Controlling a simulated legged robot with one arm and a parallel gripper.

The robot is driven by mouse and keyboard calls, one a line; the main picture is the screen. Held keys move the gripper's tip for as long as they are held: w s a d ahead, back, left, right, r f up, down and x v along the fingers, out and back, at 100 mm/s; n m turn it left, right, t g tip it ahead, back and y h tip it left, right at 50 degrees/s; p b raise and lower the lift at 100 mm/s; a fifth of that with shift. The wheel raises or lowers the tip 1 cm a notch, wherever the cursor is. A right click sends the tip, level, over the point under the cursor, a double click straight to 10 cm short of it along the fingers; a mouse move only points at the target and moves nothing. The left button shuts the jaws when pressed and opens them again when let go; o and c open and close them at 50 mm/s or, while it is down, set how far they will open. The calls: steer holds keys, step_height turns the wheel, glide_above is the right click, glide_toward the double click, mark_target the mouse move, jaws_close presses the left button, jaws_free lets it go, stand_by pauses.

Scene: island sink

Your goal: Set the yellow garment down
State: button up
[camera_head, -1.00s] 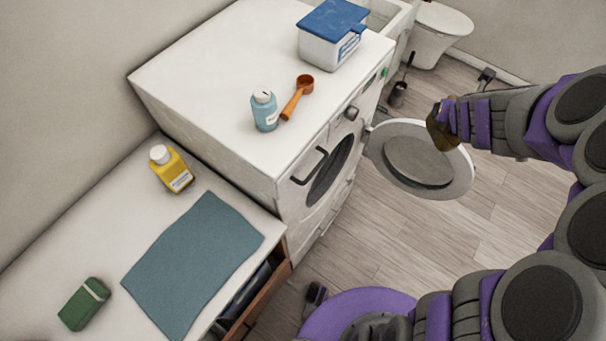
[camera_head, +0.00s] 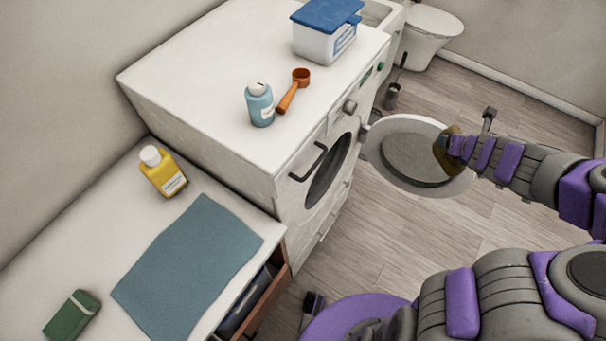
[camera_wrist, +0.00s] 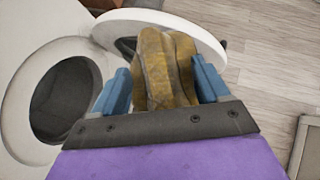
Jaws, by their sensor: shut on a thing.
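The yellow garment (camera_wrist: 163,70) is a bunched, brownish-yellow cloth between the two blue fingers of my gripper (camera_wrist: 160,92) in the wrist view. My gripper is shut on it. In the head view the garment (camera_head: 446,152) shows as a dark yellow patch at the end of my arm, in front of the open round door of the washing machine. My gripper (camera_head: 458,147) is partly hidden by my wrist there. I cannot tell whether the garment touches the door.
The washing machine (camera_head: 225,95) has its door (camera_head: 412,125) swung open; its drum opening (camera_wrist: 65,100) is at the left in the wrist view. A box, scoop and blue bottle stand on top. A counter (camera_head: 60,240) holds a teal cloth, yellow bottle and green sponge. Bare floor (camera_head: 500,230) lies right.

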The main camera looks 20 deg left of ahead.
steer(key=shift+n+y, duration=0.4)
steer(key=d+f, duration=0.4)
steer(key=f, duration=0.1)
steer(key=shift+f, duration=0.15)
steer(key=s+d+f+n+y, duration=0.1)
steer(key=d+f+n, duration=0.1)
steer(key=f, duration=0.6)
steer(key=shift+s+d+f+g+y+p, duration=0.2)
steer(key=shift+d+g+y+p, duration=0.15)
steer(key=shift+d, duration=0.2)
steer(key=shift+s+f+n+y, duration=0.15)
steer(key=shift+f+n+y, duration=0.15)
steer(key=shift+f, duration=0.6)
steer(key=shift+s+f+n+y, duration=0.15)
steer(key=shift+f+n, duration=0.25)
steer(key=shift+f, duration=0.5)
steer(key=shift+s+a+f+n+g, duration=0.15)
steer(key=shift+f+n+g, duration=0.15)
steer(key=shift+f, duration=0.55)
steer(key=shift+s+f+y, duration=0.15)
steer(key=shift+f+y, duration=0.15)
steer(key=shift+f, duration=0.1)
steer(key=shift+s+f, duration=0.1)
steer(key=shift+f, duration=0.25)
steer(key=shift+f+n, duration=0.15)
steer(key=shift+n, duration=0.15)
